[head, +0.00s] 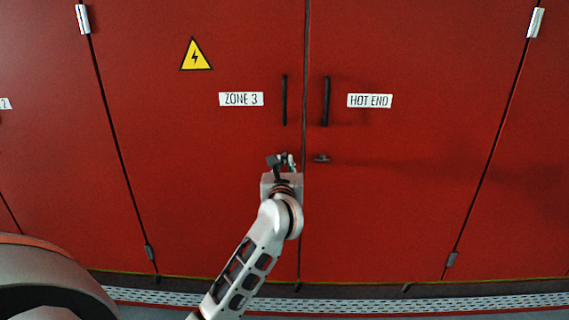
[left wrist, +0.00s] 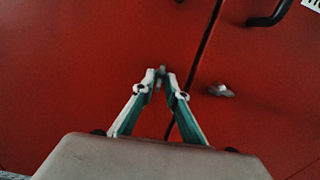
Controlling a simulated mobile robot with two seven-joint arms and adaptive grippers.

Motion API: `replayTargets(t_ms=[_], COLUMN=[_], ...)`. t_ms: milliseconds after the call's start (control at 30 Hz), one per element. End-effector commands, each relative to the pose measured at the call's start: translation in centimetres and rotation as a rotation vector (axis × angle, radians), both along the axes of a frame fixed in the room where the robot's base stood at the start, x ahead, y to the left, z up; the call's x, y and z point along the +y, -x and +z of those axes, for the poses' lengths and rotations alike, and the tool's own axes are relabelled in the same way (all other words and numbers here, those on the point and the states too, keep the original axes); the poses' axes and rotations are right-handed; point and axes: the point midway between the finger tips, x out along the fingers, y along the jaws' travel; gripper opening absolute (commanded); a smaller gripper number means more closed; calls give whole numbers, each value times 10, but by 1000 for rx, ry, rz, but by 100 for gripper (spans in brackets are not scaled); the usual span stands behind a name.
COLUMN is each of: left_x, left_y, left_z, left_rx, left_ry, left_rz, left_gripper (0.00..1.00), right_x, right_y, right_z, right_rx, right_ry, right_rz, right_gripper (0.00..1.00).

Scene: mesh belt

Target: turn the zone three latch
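The ZONE 3 door (head: 200,150) is a tall red panel with a white label (head: 241,99) and a dark vertical handle (head: 285,100). Its latch is a small grey piece low by the door seam, mostly hidden by my left gripper (head: 282,161) in the head view. In the left wrist view, the left gripper (left wrist: 160,78) has its fingers angled together, with the small latch (left wrist: 161,70) between the tips. The fingers look closed on it. My right gripper is not in view.
The HOT END door (head: 420,170) is right of the seam, with its own dark handle (head: 326,101) and small grey latch (head: 321,158), also in the left wrist view (left wrist: 220,90). A yellow warning sign (head: 196,55) is on the left door. A perforated strip (head: 400,303) runs along the floor.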

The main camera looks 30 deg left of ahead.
Motion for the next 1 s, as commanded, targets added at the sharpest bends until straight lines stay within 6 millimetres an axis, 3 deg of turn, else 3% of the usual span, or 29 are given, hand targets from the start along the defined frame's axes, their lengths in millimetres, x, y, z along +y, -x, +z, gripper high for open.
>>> replayTargets(t_ms=[467, 1000], left_x=[-4, -55], left_y=[7, 89], left_z=[-1, 0], left_rx=[1, 1], left_ry=[-2, 0], left_rz=[-1, -2], left_gripper=[22, 22], right_x=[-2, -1], right_y=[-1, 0], right_z=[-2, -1], right_rx=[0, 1], right_ry=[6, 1], right_rz=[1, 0], right_gripper=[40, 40])
